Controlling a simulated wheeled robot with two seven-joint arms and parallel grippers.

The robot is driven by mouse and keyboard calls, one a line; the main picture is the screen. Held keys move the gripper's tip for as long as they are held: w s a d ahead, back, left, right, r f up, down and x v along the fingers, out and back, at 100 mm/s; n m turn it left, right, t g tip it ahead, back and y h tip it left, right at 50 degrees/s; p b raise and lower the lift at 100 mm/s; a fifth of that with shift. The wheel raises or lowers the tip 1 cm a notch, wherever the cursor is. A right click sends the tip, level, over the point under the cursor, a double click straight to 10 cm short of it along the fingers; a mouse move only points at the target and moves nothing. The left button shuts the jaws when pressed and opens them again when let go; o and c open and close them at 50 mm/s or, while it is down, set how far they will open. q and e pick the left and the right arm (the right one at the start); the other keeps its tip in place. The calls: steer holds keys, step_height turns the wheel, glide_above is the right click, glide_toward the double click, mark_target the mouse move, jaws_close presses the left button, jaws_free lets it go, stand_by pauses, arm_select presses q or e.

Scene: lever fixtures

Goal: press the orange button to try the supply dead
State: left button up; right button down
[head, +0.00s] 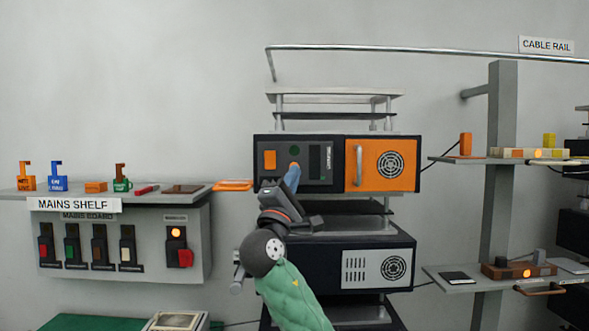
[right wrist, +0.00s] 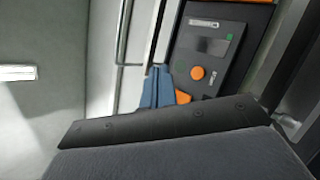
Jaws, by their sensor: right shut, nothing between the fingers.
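The round orange button (head: 295,164) is on the dark front panel of the upper unit (head: 326,186), below a dark green round part (head: 294,150). In the head view the blue fingertips of my right gripper (head: 292,176) overlap its lower edge. In the right wrist view the whole button (right wrist: 197,72) shows clear of the shut, empty blue fingers (right wrist: 157,88), which are to its left. I see no clear contact. An orange square (head: 270,160) is left of the button; part of an orange piece (right wrist: 182,97) shows beside the fingers. My left gripper is not in view.
An orange door with a handle (head: 358,165) and round vent adjoins the panel. Below is a second unit (head: 345,268). The mains shelf (head: 150,196) with padlocks and switches is left; a grey post (head: 497,180) with small shelves is right.

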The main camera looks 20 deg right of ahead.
steer(key=shift+w, duration=0.15)
